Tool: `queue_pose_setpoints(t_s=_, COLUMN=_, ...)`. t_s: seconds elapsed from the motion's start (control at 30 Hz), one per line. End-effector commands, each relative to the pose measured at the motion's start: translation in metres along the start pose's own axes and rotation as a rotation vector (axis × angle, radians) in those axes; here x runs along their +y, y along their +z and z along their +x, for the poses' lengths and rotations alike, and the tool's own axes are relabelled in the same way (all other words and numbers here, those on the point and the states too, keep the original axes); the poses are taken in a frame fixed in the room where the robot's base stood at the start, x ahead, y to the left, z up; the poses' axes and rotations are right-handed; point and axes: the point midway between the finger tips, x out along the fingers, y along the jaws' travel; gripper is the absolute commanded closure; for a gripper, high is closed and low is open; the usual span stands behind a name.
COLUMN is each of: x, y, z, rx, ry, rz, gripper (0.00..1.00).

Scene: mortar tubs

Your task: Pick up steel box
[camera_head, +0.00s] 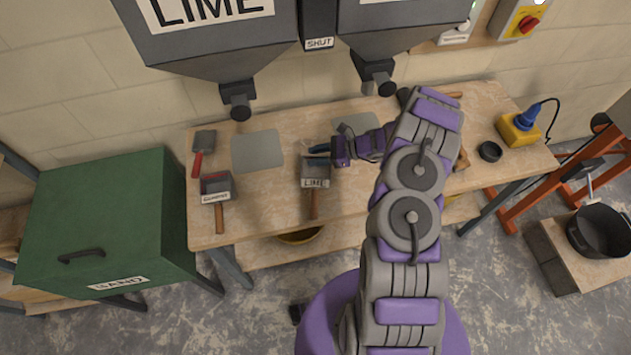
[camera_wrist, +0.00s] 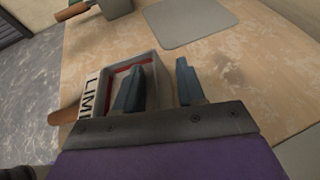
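A grey steel box with a LIME label and a wooden handle (camera_head: 315,182) stands on the wooden bench. It also shows in the wrist view (camera_wrist: 92,92), with a red line around its inside. My gripper (camera_head: 320,154) is at the box's far side. In the wrist view my gripper (camera_wrist: 158,72) is open: one finger appears over or inside the box, the other outside its wall. The wall between them is partly hidden, and I cannot tell whether a finger touches it. A second steel box (camera_head: 216,186), with a white label and a wooden handle, stands further left.
The bench (camera_head: 255,205) also bears a red-handled tool (camera_head: 203,150), a grey plate (camera_head: 257,150) and a yellow-and-blue device (camera_head: 520,125). Grey hoppers (camera_head: 215,45) hang over its back. A green sand bin (camera_head: 100,220) stands left. A black pot (camera_head: 598,232) stands right.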

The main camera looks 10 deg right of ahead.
Motion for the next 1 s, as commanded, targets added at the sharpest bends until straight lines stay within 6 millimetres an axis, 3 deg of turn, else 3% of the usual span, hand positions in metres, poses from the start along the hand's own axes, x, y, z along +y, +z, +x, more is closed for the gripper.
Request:
queue_pose_setpoints(t_s=0.13, x=-0.0001, y=-0.0001, z=-0.0005, rx=0.0, ry=0.0, rz=0.0, gripper=0.62)
queue_pose_setpoints(t_s=0.53, x=0.0, y=-0.0002, z=-0.0006, rx=0.0, ry=0.0, rz=0.0, gripper=1.0)
queue_pose_setpoints(t_s=1.0, x=0.0001, y=0.0002, z=-0.0008, rx=0.0, ry=0.0, rz=0.001, gripper=1.0)
